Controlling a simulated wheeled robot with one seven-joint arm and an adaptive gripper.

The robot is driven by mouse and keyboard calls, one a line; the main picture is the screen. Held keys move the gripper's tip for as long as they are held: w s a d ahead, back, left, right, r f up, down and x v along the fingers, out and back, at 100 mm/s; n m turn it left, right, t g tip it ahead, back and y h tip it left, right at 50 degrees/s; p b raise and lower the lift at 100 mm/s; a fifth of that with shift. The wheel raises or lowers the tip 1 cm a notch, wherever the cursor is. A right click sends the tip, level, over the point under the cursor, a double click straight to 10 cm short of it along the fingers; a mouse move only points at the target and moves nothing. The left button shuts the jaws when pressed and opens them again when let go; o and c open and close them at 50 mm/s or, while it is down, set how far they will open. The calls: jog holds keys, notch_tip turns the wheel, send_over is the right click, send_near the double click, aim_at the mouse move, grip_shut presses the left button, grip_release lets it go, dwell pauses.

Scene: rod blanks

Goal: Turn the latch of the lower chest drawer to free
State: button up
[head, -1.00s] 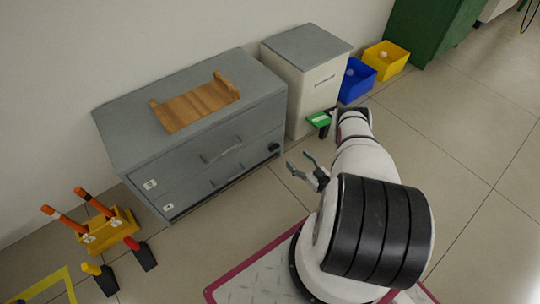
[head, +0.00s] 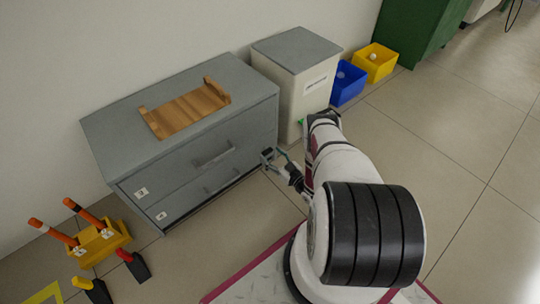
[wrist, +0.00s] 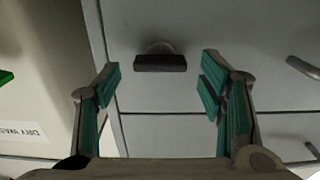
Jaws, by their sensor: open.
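The grey chest (head: 150,135) stands against the wall with two drawers, one above the other. In the wrist view, which appears upside down, the dark latch (wrist: 160,62) sits on the lower drawer front (wrist: 220,30), its bar lying crosswise in the picture. My gripper (head: 272,158) is open in front of the chest's right end, and hides the latch in the head view. In the wrist view my gripper's fingers (wrist: 160,92) are spread on either side below the latch, with nothing between them. Contact with the latch is not visible.
A wooden tray (head: 185,108) lies on the chest. A pale bin (head: 300,85) stands close to the chest's right side, beside blue (head: 347,90) and yellow (head: 375,67) boxes. A yellow tool holder (head: 100,243) stands on the floor at left. Floor before the chest is clear.

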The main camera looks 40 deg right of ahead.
jog(key=shift+w, duration=0.9)
jog(key=shift+c, duration=0.3)
jog(key=c, duration=1.1)
